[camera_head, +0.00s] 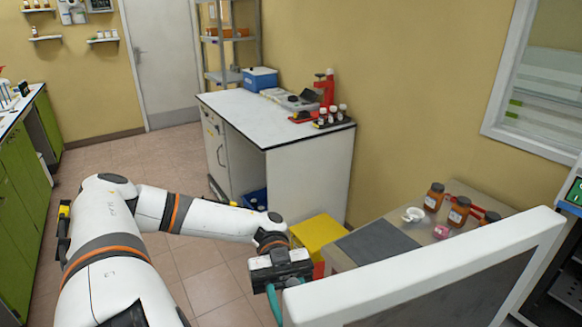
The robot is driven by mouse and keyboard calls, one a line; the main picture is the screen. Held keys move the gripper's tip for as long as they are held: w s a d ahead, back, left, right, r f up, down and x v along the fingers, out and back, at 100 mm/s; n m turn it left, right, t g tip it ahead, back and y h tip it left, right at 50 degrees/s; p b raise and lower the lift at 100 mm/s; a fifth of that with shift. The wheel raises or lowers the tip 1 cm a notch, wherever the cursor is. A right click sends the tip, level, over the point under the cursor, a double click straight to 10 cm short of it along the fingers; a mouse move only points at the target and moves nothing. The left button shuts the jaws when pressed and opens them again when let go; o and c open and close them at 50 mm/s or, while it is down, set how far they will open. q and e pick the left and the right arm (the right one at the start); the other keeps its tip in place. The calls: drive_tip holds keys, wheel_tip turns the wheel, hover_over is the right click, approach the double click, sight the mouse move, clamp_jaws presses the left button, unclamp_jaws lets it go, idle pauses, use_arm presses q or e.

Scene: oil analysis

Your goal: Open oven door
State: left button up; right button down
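The oven door (440,258), a white frame around a dark pane, stands swung out across the lower right. The oven body (568,270), dark with a green display, shows only in part at the right edge. My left gripper (274,302) is at the door's far left edge, pointing down, with a teal finger beside the white frame. The door and the picture's lower edge hide part of the fingers, so I cannot tell whether they grip the door or a handle. My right gripper is not in view.
Behind the door is a low table (455,192) with a grey mat (378,248), brown bottles (434,197) and a small white dish (413,214). A yellow box (318,233) stands beside it. A white workbench (262,115) stands farther back. Tiled floor (195,255) lies open left of the gripper.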

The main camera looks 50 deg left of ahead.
use_arm(q)
drive_tip(key=b+v, duration=0.4)
drive_tip(key=v, duration=0.8)
